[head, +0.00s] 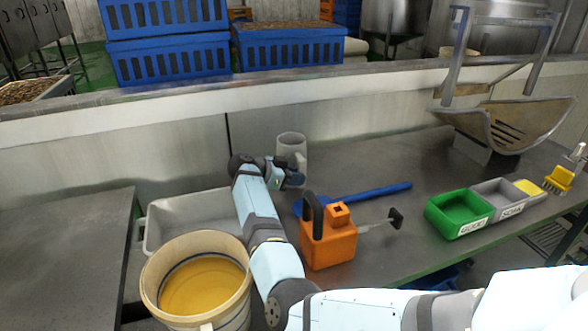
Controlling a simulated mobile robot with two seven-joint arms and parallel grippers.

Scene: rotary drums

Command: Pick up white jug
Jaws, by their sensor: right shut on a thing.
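The white jug (292,145) looks pale grey and cylindrical. It stands about upright at the back of the dark table, close to the back wall. My right arm reaches across from the lower right. Its gripper (291,174) is at the jug's lower front and is shut on it. The fingertips and the exact grip point are small and partly hidden by my wrist. I cannot tell whether the jug's base touches the table. My left gripper does not show.
An orange container (328,240) stands right of my forearm, with a blue long-handled tool (375,194) behind it. A bucket of yellow liquid (165,252) and a grey tray (190,204) are left. Green (462,216) and grey bins and a curved metal chute (540,118) are right.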

